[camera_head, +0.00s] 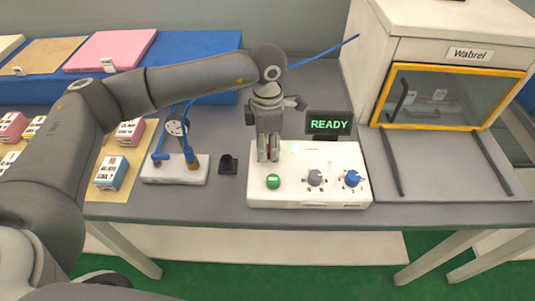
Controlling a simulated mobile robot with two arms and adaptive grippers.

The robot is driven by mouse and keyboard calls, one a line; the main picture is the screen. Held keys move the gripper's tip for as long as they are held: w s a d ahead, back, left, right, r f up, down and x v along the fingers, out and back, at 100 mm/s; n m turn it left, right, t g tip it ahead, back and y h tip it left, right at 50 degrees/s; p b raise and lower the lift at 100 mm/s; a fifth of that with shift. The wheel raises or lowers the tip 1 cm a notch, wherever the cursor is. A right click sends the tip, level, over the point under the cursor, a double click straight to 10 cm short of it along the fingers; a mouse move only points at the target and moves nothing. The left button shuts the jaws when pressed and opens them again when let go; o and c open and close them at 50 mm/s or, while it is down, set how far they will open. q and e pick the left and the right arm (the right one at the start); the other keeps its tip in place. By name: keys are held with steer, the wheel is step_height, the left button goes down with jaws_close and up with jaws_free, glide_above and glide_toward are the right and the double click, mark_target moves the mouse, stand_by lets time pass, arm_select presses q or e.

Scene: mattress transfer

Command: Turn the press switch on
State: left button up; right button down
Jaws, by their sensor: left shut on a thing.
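The white control box (330,194) stands on the grey table. It has a green button (273,181) at its front left, a grey knob (315,177) in the middle and a blue knob (352,178) at the right. My left gripper (268,157) points down over the back left of the box, just behind the green button. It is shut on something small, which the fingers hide. I cannot tell whether that is the press switch. A display (328,124) behind the box reads READY in green. My right gripper is out of view.
A white press labelled Wabrel (468,54) with a yellow-framed window stands at the right. A white block with a blue cable (176,171) and a small black holder (228,165) sit left of the box. Boxed items (111,173) lie farther left.

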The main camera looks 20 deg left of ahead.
mark_target(268, 146)
arm_select(q)
steer(key=shift+m+b, duration=1.75)
steer(key=shift+m, duration=0.15)
steer(key=shift+r, duration=0.1)
steer(key=o, duration=1.1)
steer(key=shift+c, duration=0.2)
step_height(268, 146, up, 12)
steer(key=shift+w, duration=0.25)
